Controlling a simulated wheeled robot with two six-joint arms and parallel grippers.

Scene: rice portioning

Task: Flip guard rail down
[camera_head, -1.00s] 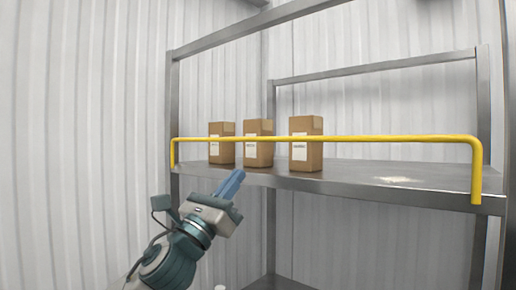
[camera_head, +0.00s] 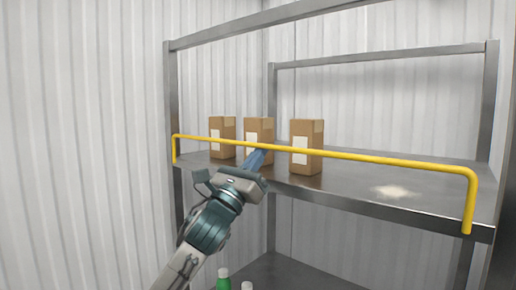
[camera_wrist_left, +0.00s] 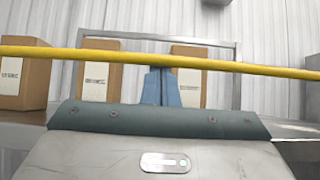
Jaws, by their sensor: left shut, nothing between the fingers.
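The yellow guard rail (camera_head: 390,160) stands raised above the front edge of the metal shelf (camera_head: 350,201), with its bent ends pointing down to that edge. It also crosses the whole left wrist view (camera_wrist_left: 240,67). My left gripper (camera_head: 262,155) is shut and empty, with its blue fingertips at the middle-left stretch of the rail, just under the bar. In the left wrist view the fingertips (camera_wrist_left: 160,75) meet the bar's lower edge; I cannot tell whether they touch it. My right gripper is not in view.
Three brown boxes stand on the shelf behind the rail: left (camera_head: 222,137), middle (camera_head: 251,135) and right (camera_head: 307,147). A pale patch (camera_head: 396,191) lies on the shelf's right part. A green bottle (camera_head: 223,281) with a white cap shows low down. Metal posts frame the shelf.

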